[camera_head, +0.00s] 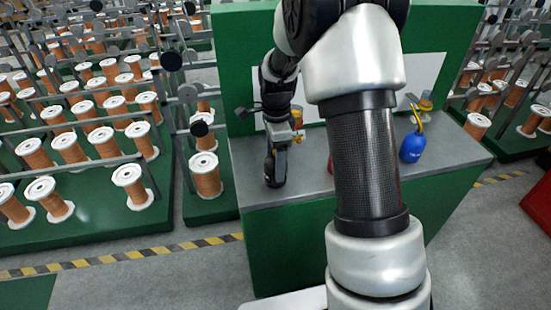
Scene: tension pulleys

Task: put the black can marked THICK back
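A black can (275,170) with a pale mark too small to read stands on, or just above, the grey top of the green bench, left of the middle. My gripper (277,147) is at the upper part of this can, pointing down. Its fingers are small and dark against the can, so I cannot tell whether they are closed on it or only around it. Whether the can's base touches the bench top is also unclear.
A sliver of something red (331,164) shows beside my arm, which hides the bench's middle. An orange and yellow item (310,127) is behind my gripper. Racks of copper spools (97,140) stand left.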

